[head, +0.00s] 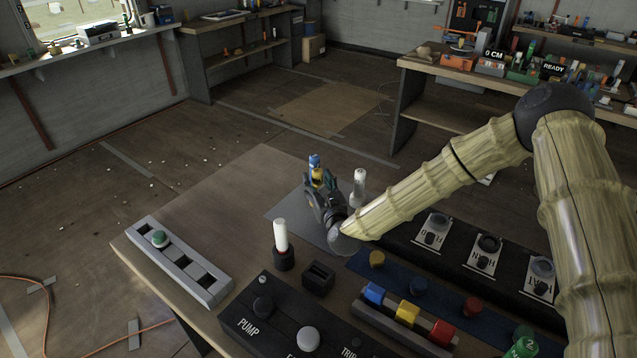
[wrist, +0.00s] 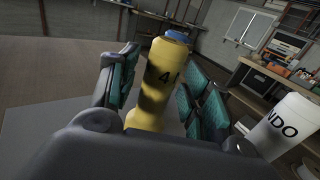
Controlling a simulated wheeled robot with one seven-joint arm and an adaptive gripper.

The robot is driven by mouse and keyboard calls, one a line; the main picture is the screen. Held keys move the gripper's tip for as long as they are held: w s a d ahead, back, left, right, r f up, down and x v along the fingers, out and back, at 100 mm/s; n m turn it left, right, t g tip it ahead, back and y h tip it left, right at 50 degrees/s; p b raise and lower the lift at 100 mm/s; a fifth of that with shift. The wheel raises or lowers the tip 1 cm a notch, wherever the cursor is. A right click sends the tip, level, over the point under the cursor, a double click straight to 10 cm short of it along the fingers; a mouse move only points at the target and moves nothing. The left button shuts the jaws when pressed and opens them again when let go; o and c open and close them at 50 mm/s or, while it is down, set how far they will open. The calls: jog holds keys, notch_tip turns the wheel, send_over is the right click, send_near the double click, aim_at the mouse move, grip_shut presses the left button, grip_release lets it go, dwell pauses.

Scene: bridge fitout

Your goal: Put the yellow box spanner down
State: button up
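In the wrist view the spanner (wrist: 154,88) shows a dark "4" and lies between the green finger pads of my gripper (wrist: 158,95).
A white cylinder (head: 359,184), lettered "NDO" in the wrist view (wrist: 284,125), stands close on the right. A white post (head: 281,236), a small black block (head: 318,278) and a grey slotted rack (head: 193,275) are nearer. The brown tabletop left of the mat (head: 225,205) is clear.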

aim_at(319, 184)
jog(key=shift+r+p, duration=0.2)
jog(key=shift+p, duration=0.1)
jog(key=b+v, duration=0.1)
jog(key=v, duration=0.5)
jog(key=shift+s+f, duration=0.1)
jog(key=shift+f, duration=0.05)
jog(key=shift+s+d, duration=0.25)
jog(key=shift+s, duration=0.4)
